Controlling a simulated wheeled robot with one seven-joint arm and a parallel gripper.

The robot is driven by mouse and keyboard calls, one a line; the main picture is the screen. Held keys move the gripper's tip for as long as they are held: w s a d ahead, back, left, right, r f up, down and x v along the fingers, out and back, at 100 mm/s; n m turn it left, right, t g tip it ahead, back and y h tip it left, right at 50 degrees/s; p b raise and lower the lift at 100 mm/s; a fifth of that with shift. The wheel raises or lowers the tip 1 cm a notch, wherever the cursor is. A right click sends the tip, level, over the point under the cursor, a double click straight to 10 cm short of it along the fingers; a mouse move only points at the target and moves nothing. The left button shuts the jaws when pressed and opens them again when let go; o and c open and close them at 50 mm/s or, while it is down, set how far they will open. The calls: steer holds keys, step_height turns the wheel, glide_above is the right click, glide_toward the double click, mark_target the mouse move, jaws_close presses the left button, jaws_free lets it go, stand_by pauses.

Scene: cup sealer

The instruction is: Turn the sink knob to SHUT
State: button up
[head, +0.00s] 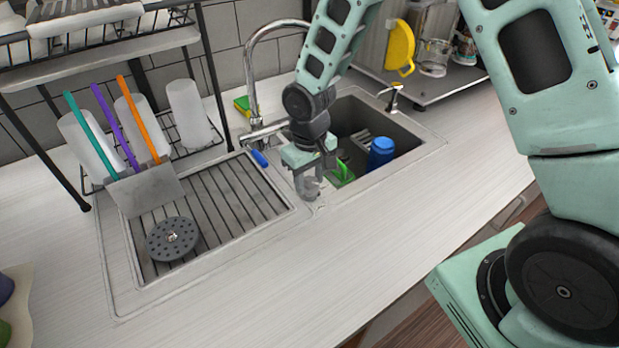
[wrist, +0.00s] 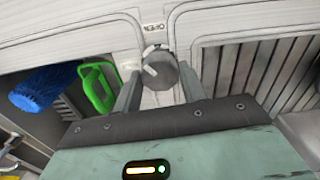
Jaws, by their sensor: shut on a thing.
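The sink knob (wrist: 161,70) is a round grey knob on the sink rim, with a pale mark on its left side in the wrist view. A label reading OPEN, upside down, is on the rim just beyond it. No SHUT label is visible. My gripper (wrist: 158,88) has one finger on each side of the knob and is shut on it. In the head view my gripper (head: 309,188) points down at the front rim between the basin and the drainboard, and its fingers mostly hide the knob there.
The sink basin (head: 408,122) holds a blue item (head: 381,153) and a green item (head: 342,174). The drainboard (head: 262,187) carries a round perforated disc (head: 172,240). The faucet (head: 249,80) stands behind my gripper. A rack with several cups is at the left. The counter in front is clear.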

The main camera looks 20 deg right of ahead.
mark_target(310, 182)
steer(key=n, duration=0.5)
steer(key=shift+r, duration=0.1)
steer(key=n+p, duration=0.1)
steer(key=n, duration=0.4)
stand_by(0.6)
steer(key=o, duration=1)
step_height(310, 182, up, 17)
steer(key=shift+r+b, duration=0.15)
steer(key=shift+b, duration=0.65)
